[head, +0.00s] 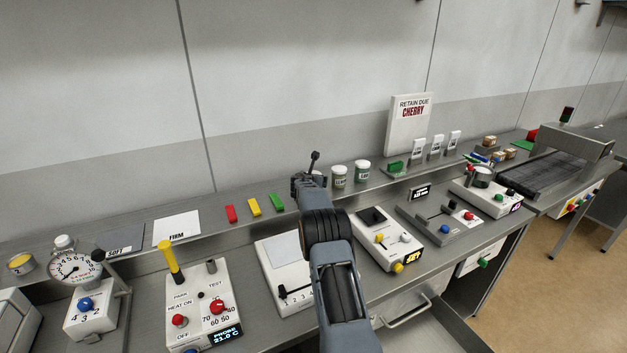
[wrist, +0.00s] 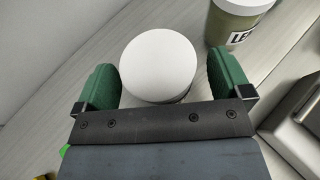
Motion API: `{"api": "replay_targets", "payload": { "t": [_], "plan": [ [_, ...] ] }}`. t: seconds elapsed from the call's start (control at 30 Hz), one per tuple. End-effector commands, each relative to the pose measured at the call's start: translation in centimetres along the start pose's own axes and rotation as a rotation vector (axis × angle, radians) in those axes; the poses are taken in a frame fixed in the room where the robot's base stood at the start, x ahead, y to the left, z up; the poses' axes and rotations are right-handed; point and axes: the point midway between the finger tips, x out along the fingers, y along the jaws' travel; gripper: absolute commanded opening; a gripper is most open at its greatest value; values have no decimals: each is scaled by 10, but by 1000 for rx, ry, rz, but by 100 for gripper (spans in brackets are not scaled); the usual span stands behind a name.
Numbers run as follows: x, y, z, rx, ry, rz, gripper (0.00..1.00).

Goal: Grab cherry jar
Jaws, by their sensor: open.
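In the wrist view a jar with a round white lid (wrist: 160,66) lies between the two green fingers of my gripper (wrist: 162,78), seen from above. The gripper is open, with a small gap showing on each side of the lid. This jar's label is hidden, so I cannot tell whether it is cherry. In the head view my gripper (head: 309,183) is at the raised shelf, left of two white-lidded jars, and largely covers the jar there. The nearer jar (head: 340,176) and the farther jar (head: 362,171) carry labels too small to read surely.
A jar with a label starting "LE" (wrist: 238,20) stands right of the lid. A sign (head: 409,124) reads "RETAIN DUE CHERRY". Devices with knobs (head: 386,240) fill the counter below the shelf.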

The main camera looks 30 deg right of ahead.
Motion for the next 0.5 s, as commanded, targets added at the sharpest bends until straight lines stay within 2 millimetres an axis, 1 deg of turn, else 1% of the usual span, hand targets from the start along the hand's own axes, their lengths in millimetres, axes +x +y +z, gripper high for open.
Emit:
{"api": "replay_targets", "payload": {
  "t": [0.2, 0.47, 0.5],
  "plan": [
    [10, 0, 0, 1, 0, 0, 96],
    [11, 0, -1, 0, 0, 0, 96],
    [11, 0, -1, 0, 0, 0, 92]
  ]
}}
